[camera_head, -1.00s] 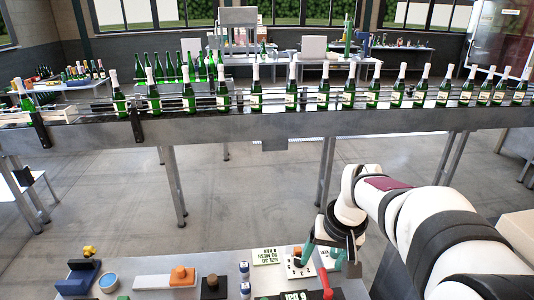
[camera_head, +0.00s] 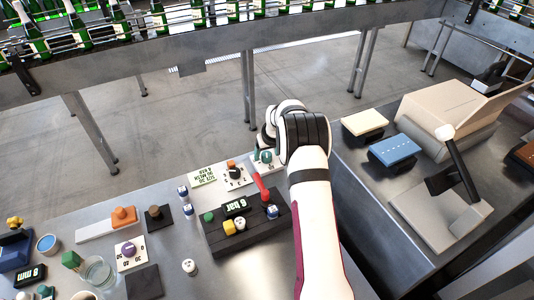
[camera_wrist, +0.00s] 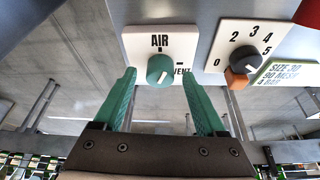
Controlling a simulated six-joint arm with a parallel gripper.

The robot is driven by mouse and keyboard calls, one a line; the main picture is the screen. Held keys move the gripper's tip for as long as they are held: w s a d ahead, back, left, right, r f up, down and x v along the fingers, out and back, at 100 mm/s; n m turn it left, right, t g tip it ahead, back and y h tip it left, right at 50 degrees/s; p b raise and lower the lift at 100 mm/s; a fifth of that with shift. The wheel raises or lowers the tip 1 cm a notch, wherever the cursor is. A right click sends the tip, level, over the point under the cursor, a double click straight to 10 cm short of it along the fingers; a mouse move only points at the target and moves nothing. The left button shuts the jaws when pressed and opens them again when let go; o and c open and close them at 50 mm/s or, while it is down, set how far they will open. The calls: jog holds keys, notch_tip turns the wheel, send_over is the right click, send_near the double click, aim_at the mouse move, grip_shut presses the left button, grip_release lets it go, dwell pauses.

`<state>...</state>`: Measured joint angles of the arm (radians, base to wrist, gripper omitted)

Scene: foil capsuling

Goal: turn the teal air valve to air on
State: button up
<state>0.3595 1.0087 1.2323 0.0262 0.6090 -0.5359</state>
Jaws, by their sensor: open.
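The teal air valve (camera_wrist: 160,69) is a round knob on a white plate marked AIR at the top and VENT at the right, partly covered. A pale mark shows on the knob's face; I cannot tell its exact pointing. My gripper (camera_wrist: 159,82) is open, its teal fingers reaching up on either side of the knob in the wrist view, with gaps on both sides. Whether the tips are level with it in depth is unclear. In the head view the valve (camera_head: 264,156) shows just left of my arm, which hides most of the gripper.
A numbered dial with an orange-and-dark knob (camera_wrist: 241,66) sits close right of the valve in the wrist view. A black box with a red lever (camera_head: 240,228) stands nearer on the bench. A blue pad (camera_head: 394,149) and a tan pad (camera_head: 364,122) lie right.

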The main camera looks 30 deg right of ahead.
jog(key=shift+w+f, duration=0.15)
jog(key=shift+f, duration=0.2)
grip_shut()
jog(key=shift+d+n+y, duration=0.15)
jog(key=shift+n+y, duration=0.75)
jog(key=shift+n, duration=1.4)
grip_release()
jog(key=shift+r, duration=0.1)
